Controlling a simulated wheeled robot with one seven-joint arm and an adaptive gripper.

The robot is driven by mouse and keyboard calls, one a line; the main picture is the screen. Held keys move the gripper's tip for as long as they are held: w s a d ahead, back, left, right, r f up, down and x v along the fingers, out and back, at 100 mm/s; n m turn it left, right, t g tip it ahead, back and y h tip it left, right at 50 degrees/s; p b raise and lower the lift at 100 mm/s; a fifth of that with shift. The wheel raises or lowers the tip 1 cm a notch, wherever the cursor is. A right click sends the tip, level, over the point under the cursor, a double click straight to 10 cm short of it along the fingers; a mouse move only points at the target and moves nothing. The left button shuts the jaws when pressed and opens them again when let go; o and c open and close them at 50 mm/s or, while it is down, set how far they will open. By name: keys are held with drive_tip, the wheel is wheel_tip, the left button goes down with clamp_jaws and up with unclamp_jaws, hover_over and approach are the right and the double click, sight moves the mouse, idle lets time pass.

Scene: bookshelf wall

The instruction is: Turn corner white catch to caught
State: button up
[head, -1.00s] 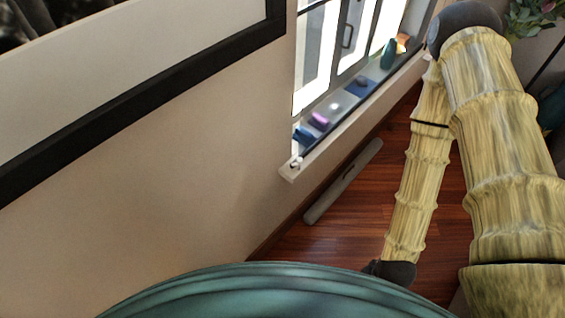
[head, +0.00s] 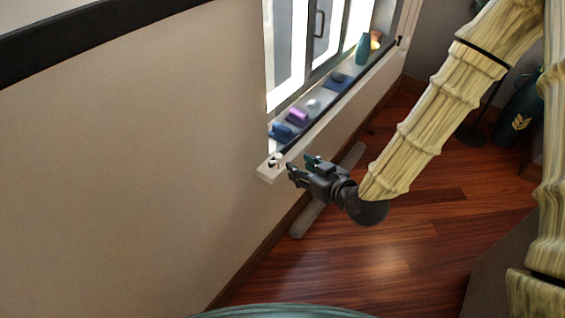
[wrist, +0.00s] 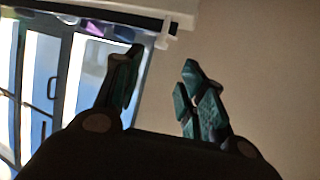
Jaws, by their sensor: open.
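The small white catch (head: 277,158) is at the near left corner of the window sill, by the wall. In the wrist view a small white piece at the end of the sill, likely the catch (wrist: 163,41), shows above the gap between my fingers. My dark gripper (head: 299,165) is just to the right of the catch in the head view, with its fingers pointing toward the sill corner. Its two teal-lined fingers (wrist: 162,62) are apart with nothing between them. I see no contact with the catch, and its exact turn is too small to tell.
The window sill (head: 335,121) holds a blue item (head: 282,131), a purple item (head: 297,117) and a teal vase (head: 363,49). A grey bar (head: 306,218) lies on the wooden floor below. The wall left of the sill is bare.

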sight(279, 155)
drive_tip(key=x, duration=1)
drive_tip(key=shift+w+a+f, duration=0.15)
drive_tip(key=shift+w, duration=0.05)
clamp_jaws()
